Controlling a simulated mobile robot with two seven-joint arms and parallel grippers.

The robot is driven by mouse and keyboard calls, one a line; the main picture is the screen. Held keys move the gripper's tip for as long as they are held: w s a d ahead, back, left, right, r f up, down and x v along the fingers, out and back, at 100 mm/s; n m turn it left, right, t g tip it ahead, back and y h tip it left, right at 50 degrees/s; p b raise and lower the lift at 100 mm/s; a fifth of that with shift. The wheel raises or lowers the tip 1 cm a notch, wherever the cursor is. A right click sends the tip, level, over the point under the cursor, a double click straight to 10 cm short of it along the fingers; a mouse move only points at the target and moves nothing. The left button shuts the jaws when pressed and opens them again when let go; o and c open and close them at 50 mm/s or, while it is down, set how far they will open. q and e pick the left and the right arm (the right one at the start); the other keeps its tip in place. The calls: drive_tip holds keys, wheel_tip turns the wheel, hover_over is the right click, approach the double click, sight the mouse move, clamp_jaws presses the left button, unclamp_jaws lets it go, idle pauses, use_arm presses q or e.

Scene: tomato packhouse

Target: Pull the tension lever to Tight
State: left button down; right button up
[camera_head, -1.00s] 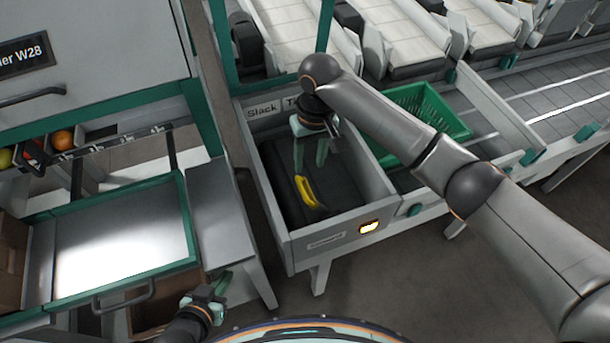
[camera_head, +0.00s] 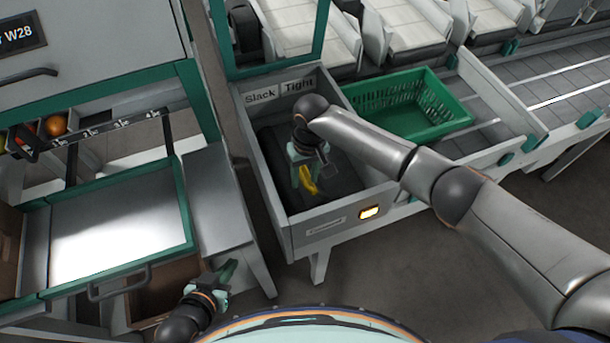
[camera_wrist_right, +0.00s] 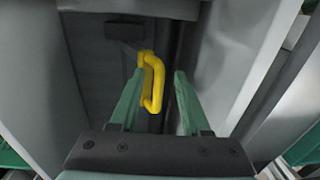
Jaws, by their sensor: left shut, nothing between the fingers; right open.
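The yellow tension lever handle (camera_head: 309,182) sits low inside a grey open-topped box (camera_head: 262,193) in the head view. Two labels, Slack (camera_head: 261,95) and Tight (camera_head: 299,86), are on the box's back wall, Slack on the left. My right gripper (camera_head: 305,181) reaches down into the box at the handle. In the right wrist view the yellow handle (camera_wrist_right: 154,82) shows between and beyond the open fingers (camera_wrist_right: 157,100); contact cannot be told. My left gripper (camera_head: 227,272) is shut and empty, low by the grey side table, away from the box.
The box's front wall carries a lit orange button (camera_head: 369,213). A green crate (camera_head: 433,112) stands on the conveyor right of the box. A metal tray with green rim (camera_head: 184,213) lies at left. Box walls surround my right gripper closely.

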drive_tip(key=shift+c, duration=0.4)
clamp_jaws()
idle(0.9)
